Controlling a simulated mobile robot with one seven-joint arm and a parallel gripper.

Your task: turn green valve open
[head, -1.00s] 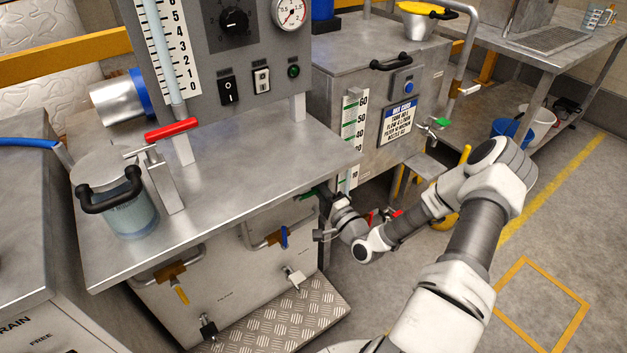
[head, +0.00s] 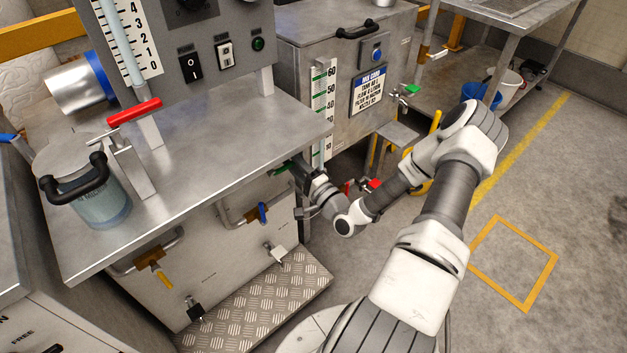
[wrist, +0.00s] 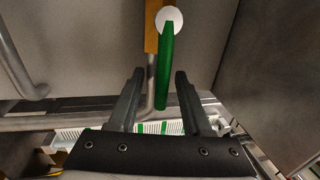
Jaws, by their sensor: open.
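The green valve is a long green lever in the wrist view (wrist: 166,65), with a white round cap at its top and a brass body behind it. The lever hangs nearly straight down, slightly tilted. My gripper (wrist: 159,75) is open, with one dark finger on each side of the lever's lower part; I cannot tell whether either finger touches it. In the head view my gripper (head: 292,170) is under the right edge of the metal bench, where a bit of green (head: 281,169) shows. The rest of that valve is hidden.
Other levers are near: a blue one (head: 262,213), a yellow one (head: 162,279) and a red one (head: 374,184). Another green handle (head: 412,90) is on the tank at the back. The bench top (head: 215,140) overhangs my gripper. Open floor lies to the right.

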